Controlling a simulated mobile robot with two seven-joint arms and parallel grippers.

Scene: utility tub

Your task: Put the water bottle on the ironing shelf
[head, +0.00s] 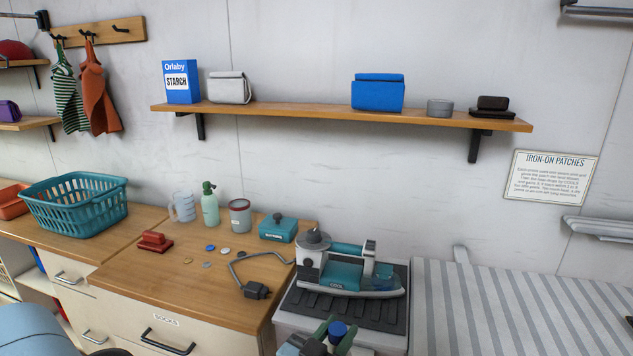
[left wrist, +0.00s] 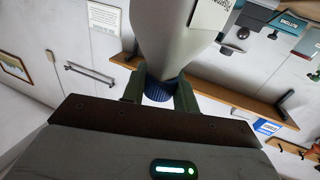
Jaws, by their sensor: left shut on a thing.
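The water bottle has a blue ribbed cap and a pale grey body. In the head view only its cap (head: 338,328) shows clearly, at the bottom centre. My left gripper (head: 336,336) is shut on the bottle at the cap, in front of the iron station. In the left wrist view, its two green fingers (left wrist: 160,90) stand on either side of the cap, and the bottle body (left wrist: 165,35) extends beyond them. The ironing shelf (head: 300,113) is a long wooden wall shelf, above and beyond my left gripper. My right gripper is not in view.
Bare shelf lies between pouch and blue case. Below are the iron station (head: 345,270) and striped ironing board (head: 520,305).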

